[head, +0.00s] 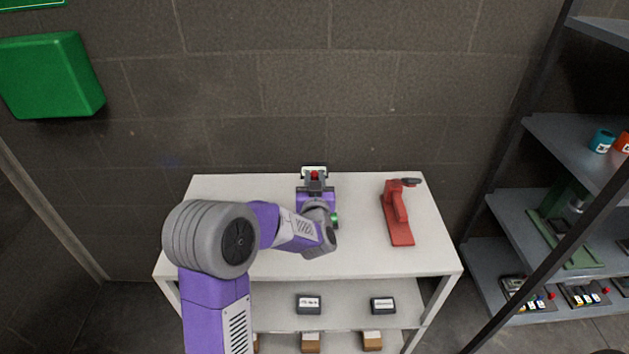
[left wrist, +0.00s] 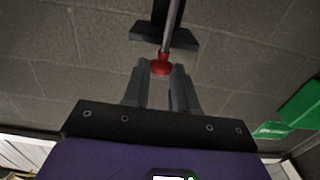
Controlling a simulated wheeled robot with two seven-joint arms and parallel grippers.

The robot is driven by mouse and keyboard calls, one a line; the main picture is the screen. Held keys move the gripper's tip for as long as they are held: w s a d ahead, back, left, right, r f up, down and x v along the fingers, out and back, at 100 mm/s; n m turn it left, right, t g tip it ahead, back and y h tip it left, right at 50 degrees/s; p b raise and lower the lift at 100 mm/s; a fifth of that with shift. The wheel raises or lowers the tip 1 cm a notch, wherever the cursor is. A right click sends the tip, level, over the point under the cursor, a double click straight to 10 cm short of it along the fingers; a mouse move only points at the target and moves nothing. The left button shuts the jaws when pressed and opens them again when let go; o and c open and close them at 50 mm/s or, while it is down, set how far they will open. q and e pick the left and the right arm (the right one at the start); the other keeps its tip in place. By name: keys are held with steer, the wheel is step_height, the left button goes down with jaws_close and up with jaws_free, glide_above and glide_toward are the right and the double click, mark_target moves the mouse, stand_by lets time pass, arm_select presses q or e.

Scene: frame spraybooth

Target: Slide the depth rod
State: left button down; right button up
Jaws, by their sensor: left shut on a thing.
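My left gripper (head: 315,184) is at the back of the white table, reaching in from the front left. In the left wrist view my left gripper (left wrist: 158,80) has its two dark fingers closed on the red knob (left wrist: 160,68) at the end of a grey rod (left wrist: 168,36). The rod runs up from the knob in front of a black bracket (left wrist: 140,32). The red knob (head: 314,174) also shows as a small spot in the head view, with a pale block behind it. My wrist hides much of what stands below. My right gripper is not in view.
The white table (head: 360,253) stands against a grey block wall. A red tool (head: 398,218) stands on its right side. Labelled dark boxes (head: 308,303) sit on the shelf below. A grey rack (head: 570,140) is at the right, and a green box (head: 50,75) hangs on the wall.

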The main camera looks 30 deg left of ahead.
arm_select(q)
steer(key=shift+r, duration=0.25)
steer(key=c, duration=1)
jaws_free()
steer(key=shift+o, duration=0.2)
steer(key=v, duration=0.7)
steer(key=shift+s, duration=0.2)
steer(key=shift+d+f, duration=0.1)
steer(key=shift+d, duration=0.05)
